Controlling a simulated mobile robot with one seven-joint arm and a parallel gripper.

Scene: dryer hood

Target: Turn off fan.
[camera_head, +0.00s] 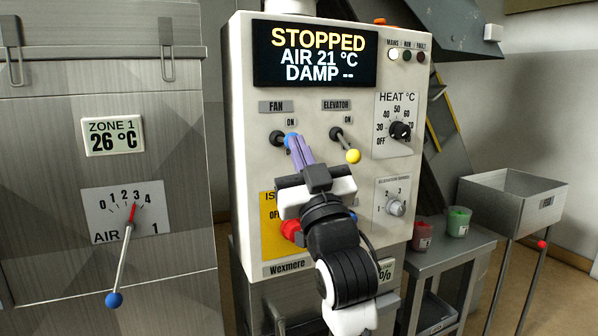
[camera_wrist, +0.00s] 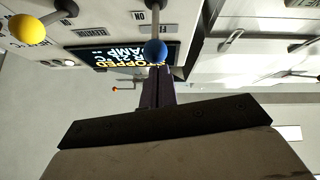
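The fan lever with a blue ball end (camera_head: 289,138) sits under the FAN label on the cream control panel (camera_head: 250,185). An ON label is just above it. My gripper (camera_head: 296,142) reaches up to it, with its purple fingers close together and their tips at the ball. In the wrist view the blue ball (camera_wrist: 155,50) is just beyond the fingertips (camera_wrist: 155,70), not between them. Whether they touch is unclear. The display (camera_head: 314,54) reads STOPPED, AIR 21 °C, DAMP --. My gripper hides part of the lever.
The elevator lever with a yellow ball (camera_head: 353,156) is close on the right. A red knob (camera_head: 290,229) is partly behind my gripper. The heat dial (camera_head: 399,131) is further right. A long blue-ended lever (camera_head: 114,299) stands on the left cabinet.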

